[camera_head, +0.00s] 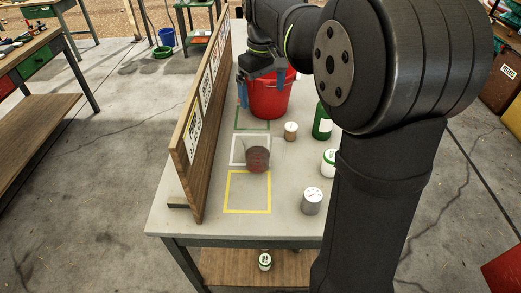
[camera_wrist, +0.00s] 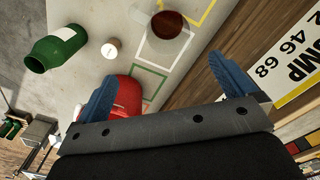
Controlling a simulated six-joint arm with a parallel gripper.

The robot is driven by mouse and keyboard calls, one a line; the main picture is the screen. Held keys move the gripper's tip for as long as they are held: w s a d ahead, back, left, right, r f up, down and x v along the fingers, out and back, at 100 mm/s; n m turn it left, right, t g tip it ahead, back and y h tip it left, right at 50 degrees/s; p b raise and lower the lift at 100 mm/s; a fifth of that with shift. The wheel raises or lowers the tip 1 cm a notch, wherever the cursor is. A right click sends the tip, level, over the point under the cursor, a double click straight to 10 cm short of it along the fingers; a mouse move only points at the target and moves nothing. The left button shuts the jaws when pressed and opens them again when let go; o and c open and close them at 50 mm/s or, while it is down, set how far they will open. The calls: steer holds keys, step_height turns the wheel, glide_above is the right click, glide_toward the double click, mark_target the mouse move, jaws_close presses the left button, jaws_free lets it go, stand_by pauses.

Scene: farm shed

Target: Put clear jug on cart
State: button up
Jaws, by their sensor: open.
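A see-through vessel with dark reddish-brown contents, which looks like the clear jug (camera_head: 257,158), stands at the near right corner of the white outline on the grey-topped table. It also shows at the top of the wrist view (camera_wrist: 167,27). My gripper (camera_head: 262,86) is open and empty at the far end of the table, by the red bucket (camera_head: 270,98), apart from the jug. Its blue fingers are spread in the wrist view (camera_wrist: 162,72), with the bucket (camera_wrist: 128,96) partly hidden behind one finger. I cannot tell which thing is the cart.
A wooden board with signs (camera_head: 190,125) runs along the table's left edge. A green bottle (camera_head: 321,124), a small tan pot (camera_head: 291,131), a white-green jar (camera_head: 329,161) and a grey can (camera_head: 312,201) stand on the right. The yellow outline (camera_head: 247,211) is empty. My arm hides the table's right side.

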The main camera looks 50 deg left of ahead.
steer(key=w+d+f+m+t+y, duration=0.1)
steer(key=w+d+f+t+y, duration=0.15)
steer(key=w, duration=0.35)
steer(key=w+d+f+m+t+y, duration=0.1)
steer(key=w+d+t, duration=0.25)
steer(key=w, duration=0.25)
steer(key=w+d+f+m+t+y, duration=0.1)
steer(key=w+d+f+t+y, duration=0.1)
steer(key=w+d+t, duration=0.3)
steer(key=s+d+f+n+g+y, duration=0.25)
steer(key=s+g+y, duration=0.2)
steer(key=s, duration=0.45)
steer(key=s+d+f+n+g+y, duration=0.1)
steer(key=s+d+f+g+y, duration=0.15)
steer(key=s+g, duration=0.55)
steer(key=t, duration=0.2)
glide_toward(249, 136)
steer(key=shift+y, duration=0.45)
steer(key=x, duration=0.4)
steer(key=shift+a+f, duration=0.15)
steer(key=shift+f, duration=0.25)
steer(key=shift+c, duration=0.2)
steer(key=c, duration=1.6)
steer(key=shift+o, duration=0.2)
